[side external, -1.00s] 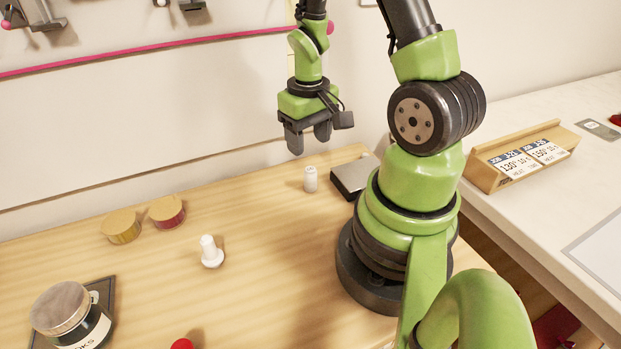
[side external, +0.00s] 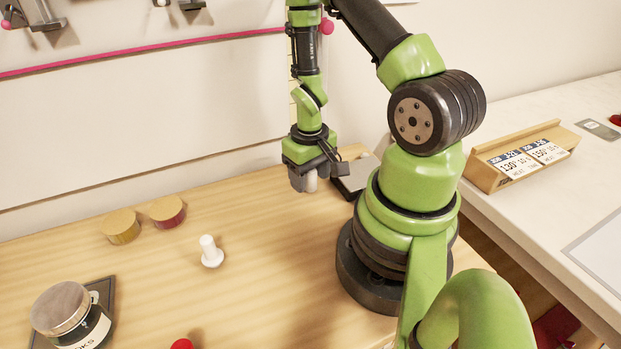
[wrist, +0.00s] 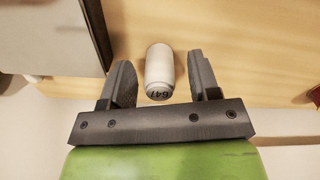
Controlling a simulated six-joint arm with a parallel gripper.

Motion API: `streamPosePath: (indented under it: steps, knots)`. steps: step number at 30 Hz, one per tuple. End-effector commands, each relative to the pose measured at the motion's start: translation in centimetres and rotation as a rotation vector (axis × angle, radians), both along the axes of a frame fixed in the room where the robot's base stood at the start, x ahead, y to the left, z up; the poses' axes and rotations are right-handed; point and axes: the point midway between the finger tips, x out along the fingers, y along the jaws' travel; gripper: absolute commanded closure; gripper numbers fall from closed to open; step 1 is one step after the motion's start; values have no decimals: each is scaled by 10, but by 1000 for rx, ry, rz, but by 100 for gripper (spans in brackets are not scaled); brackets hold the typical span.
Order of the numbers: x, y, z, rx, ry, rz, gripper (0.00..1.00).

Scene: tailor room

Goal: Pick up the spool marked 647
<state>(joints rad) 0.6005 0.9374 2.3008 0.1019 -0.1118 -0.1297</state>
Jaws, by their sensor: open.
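A small white spool (wrist: 159,66) stands between the fingers of my gripper in the wrist view, and its end is marked with a number that looks like 647. My gripper (wrist: 160,84) is open, with a finger on each side of the spool and a gap at both sides. In the side external view my gripper (side external: 308,187) is low over the table, and the white spool (side external: 311,184) shows only in part between the fingers.
A dark block with a grey top (side external: 355,178) stands just right of the gripper. Another white spool with a wide base (side external: 210,252) stands further left. Two round wooden-topped tins (side external: 121,227) and a jar (side external: 62,312) are at the left. The wooden table (side external: 150,275) between is mostly clear.

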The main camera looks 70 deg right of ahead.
Motion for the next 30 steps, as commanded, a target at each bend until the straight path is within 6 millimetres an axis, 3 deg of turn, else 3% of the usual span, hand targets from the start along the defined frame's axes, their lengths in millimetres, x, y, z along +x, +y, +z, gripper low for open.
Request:
streamPosePath:
  steps: [4, 12, 19, 30]
  knots:
    - [0, 0, -12, 2, 1, 0, 44]
    - [0, 0, -13, 0, -1, -1, 44]
    - [0, 0, -13, 1, 0, -1, 96]
    - [0, 0, -10, 0, -1, -1, 97]
